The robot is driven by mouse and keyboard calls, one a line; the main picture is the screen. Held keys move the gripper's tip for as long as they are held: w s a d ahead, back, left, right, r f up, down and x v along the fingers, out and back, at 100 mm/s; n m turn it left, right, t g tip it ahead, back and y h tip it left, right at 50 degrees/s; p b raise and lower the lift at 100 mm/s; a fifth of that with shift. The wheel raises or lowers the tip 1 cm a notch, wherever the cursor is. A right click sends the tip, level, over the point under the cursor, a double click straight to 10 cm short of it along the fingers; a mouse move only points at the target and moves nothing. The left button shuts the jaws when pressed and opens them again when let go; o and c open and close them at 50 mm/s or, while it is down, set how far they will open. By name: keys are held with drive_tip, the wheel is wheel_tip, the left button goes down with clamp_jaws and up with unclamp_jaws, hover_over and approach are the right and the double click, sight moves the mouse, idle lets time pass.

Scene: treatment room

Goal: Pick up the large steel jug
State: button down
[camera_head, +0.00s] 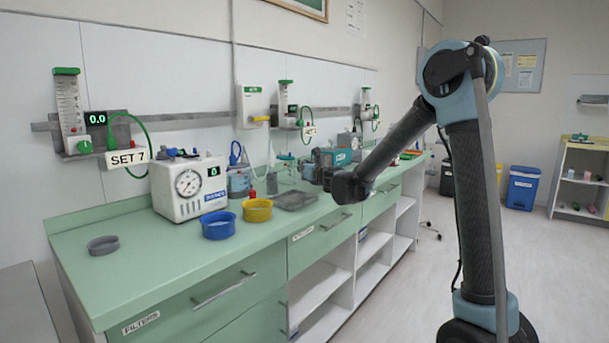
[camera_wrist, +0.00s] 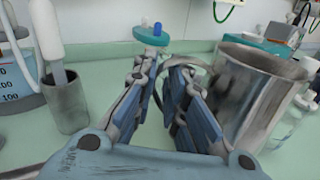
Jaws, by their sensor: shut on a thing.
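The large steel jug (camera_wrist: 250,98) stands upright at the right in the wrist view, a shiny grey metal cylinder with an open top. Its curved handle (camera_wrist: 200,68) reaches left toward my fingers. My gripper (camera_wrist: 165,68) is shut on the jug's handle, with the jug's body just right of the right finger. The fingers hide part of the handle, and I cannot tell whether the jug's base touches the counter. In the head view my arm reaches over the counter, and the jug cannot be made out clearly there.
A grey cup (camera_wrist: 66,103) holding a white-handled tool and a beaker with blue marks (camera_wrist: 15,85) stand left of my gripper. On the green counter (camera_head: 130,265) are a blue bowl (camera_head: 218,228), a yellow bowl (camera_head: 258,212) and a dial device (camera_head: 185,190). The counter's front left is mostly clear.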

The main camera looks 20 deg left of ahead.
drive_tip(key=shift+r, duration=3)
drive_tip(key=shift+w+r, duration=0.1)
drive_tip(key=shift+w, duration=0.05)
